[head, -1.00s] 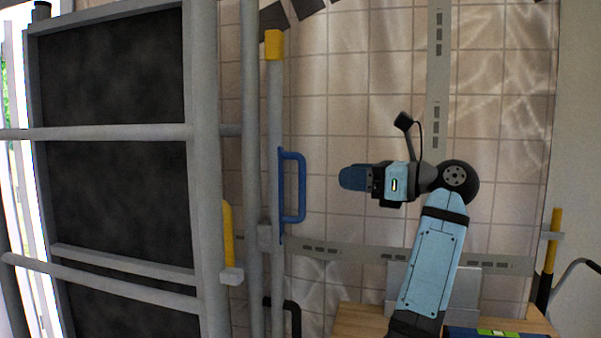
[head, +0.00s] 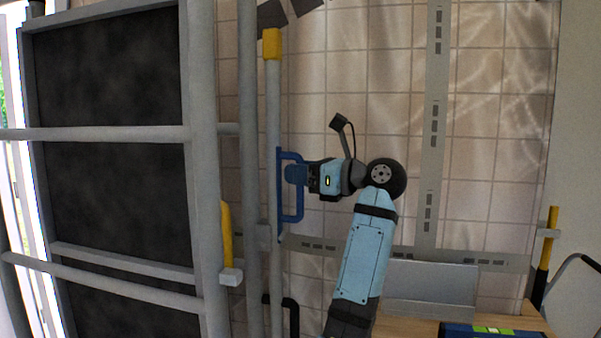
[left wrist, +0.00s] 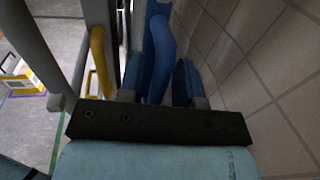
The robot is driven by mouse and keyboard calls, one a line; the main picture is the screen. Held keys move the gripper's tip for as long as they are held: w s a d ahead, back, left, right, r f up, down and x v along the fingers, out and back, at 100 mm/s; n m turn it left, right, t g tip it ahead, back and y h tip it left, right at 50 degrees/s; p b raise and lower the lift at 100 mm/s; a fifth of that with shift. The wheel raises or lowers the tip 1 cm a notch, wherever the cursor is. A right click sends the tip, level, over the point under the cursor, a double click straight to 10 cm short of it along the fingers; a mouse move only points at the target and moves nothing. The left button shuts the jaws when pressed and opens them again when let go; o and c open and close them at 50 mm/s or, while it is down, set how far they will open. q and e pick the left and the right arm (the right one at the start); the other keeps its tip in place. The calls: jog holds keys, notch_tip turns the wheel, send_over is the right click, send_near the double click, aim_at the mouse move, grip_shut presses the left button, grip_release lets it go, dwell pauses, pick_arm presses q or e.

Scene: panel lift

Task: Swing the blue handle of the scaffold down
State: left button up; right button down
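The blue handle (head: 299,206) is a C-shaped bar on a blue plate fixed to a grey upright scaffold pole in the head view. My left gripper (head: 294,174) reaches it from the right and covers its upper-middle part. In the left wrist view the handle's bar (left wrist: 161,55) runs between the two blue fingers of my left gripper (left wrist: 159,85). A gap shows between the bar and the right finger, so the gripper is open around the bar. My right gripper is in neither view.
Grey scaffold tubes (head: 205,200) and a dark panel (head: 110,190) fill the left side. A black handle (head: 293,315) sits lower on the pole. A wooden table (head: 410,330) is at the bottom right.

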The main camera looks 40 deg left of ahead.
pick_arm(q)
grip_shut()
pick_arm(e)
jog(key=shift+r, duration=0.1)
